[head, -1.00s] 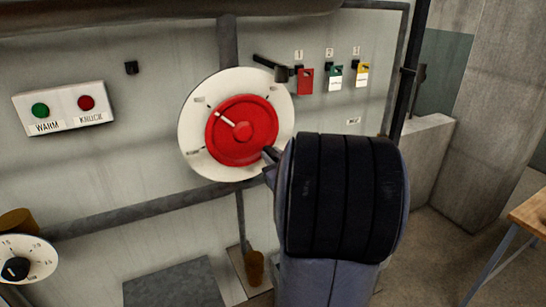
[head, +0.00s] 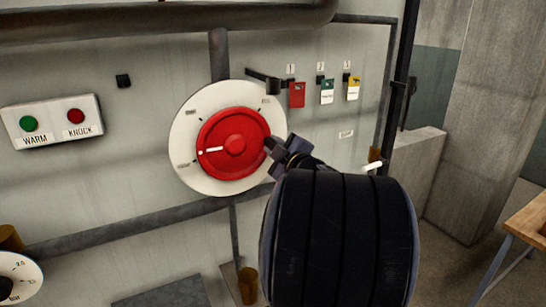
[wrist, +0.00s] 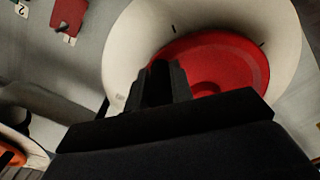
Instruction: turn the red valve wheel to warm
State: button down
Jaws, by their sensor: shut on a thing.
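The red valve wheel (head: 228,165) is mounted on a round white dial plate (head: 183,128) on the grey panel. Its white pointer (head: 209,150) points left and slightly down, close to the lower-left label; the labels are too small to read surely. My gripper (head: 276,147) is shut on the wheel's right edge, with my dark wrist covering the area below right. The wrist view shows my dark fingers (wrist: 165,82) against the red wheel (wrist: 235,75), which is partly hidden by them. The exact grip point is hidden.
A box with a green WARM button (head: 29,124) and a red KNOCK button (head: 76,116) is at left. Red (head: 297,95), green (head: 327,92) and yellow (head: 353,88) tags hang upper right. A gauge (head: 28,275) is lower left, a wooden table (head: 530,225) far right.

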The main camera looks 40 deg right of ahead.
notch_tip(320, 180, up, 2)
jog(key=shift+n, duration=1)
jog(key=shift+a+r+p, duration=0.1)
jog(key=shift+r+p, duration=0.25)
jog(key=shift+p, duration=0.1)
jog(key=c, duration=1.3)
grip_release()
jog(key=shift+o, duration=0.2)
jog(key=b+v, duration=0.1)
jog(key=v, duration=0.9)
jog(key=shift+s, duration=0.4)
jog(key=shift+w, duration=0.15)
